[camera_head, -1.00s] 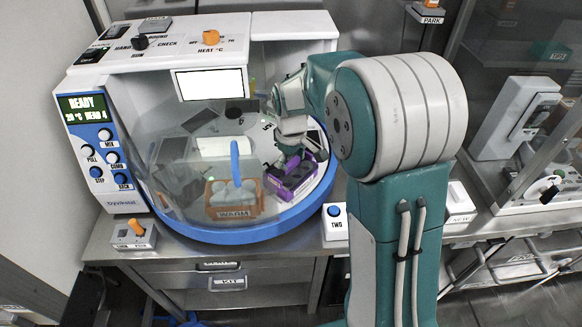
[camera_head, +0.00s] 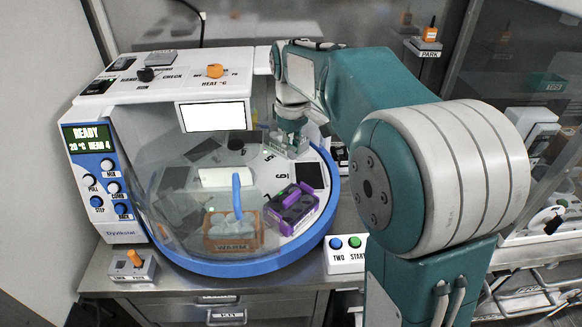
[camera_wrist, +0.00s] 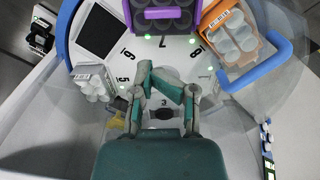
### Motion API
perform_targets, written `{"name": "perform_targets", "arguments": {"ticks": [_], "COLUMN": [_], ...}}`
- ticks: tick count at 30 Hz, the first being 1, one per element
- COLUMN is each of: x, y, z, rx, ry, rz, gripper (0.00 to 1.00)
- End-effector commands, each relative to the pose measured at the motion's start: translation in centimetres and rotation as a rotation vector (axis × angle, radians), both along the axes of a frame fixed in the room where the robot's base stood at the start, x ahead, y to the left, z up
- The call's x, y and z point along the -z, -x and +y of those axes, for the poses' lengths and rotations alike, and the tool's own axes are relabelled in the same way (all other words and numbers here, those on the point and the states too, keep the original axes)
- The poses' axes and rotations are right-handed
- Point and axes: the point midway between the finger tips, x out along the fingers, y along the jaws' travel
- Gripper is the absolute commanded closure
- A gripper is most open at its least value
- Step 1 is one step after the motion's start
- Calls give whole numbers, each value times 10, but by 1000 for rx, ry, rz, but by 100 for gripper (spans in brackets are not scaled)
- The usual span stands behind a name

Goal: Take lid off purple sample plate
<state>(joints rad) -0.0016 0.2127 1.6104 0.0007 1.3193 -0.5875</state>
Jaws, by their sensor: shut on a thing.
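The purple sample plate (camera_head: 293,208) stands on the round deck by the number 7, at the front right in the head view. Its dark wells show on top. It is also at the top of the wrist view (camera_wrist: 165,14), cut off by the edge. My gripper (camera_wrist: 168,83) is away from the plate, over the deck near the numbers 5 and 3, with its fingertips close together. It is shut on what seems to be the plate's lid, which is hard to make out. In the head view my gripper (camera_head: 289,140) is behind the plate, near a pale rack.
An orange warm rack (camera_head: 232,236) with pale domes stands left of the plate. A blue curved handle (camera_head: 237,195) rises on the clear cover. A pale rack (camera_wrist: 92,83) stands by the 5. A black square pad (camera_head: 311,176) is bare.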

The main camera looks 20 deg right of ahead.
Motion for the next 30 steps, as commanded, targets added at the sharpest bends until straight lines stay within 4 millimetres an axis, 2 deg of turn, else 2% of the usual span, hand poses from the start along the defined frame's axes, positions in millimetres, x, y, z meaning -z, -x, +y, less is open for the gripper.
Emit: {"name": "perform_targets", "arguments": {"ticks": [3, 6, 17, 18, 20, 21, 22, 30], "x": [-16, -24, -28, -28, -28, -28, -28, -28], "y": [-1, -1, 0, 0, 0, 0, 0, 0], "z": [0, 1, 1, 1, 1, 1, 1, 1], "rx": [0, 0, 0, 0, 0, 0, 0, 0], "ry": [1, 0, 1, 1, 1, 1, 1, 1], "rz": [-3, -1, -1, -1, -1, -1, -1, -1], "gripper": [100, 100, 100, 68, 41, 23, 20, 20]}}
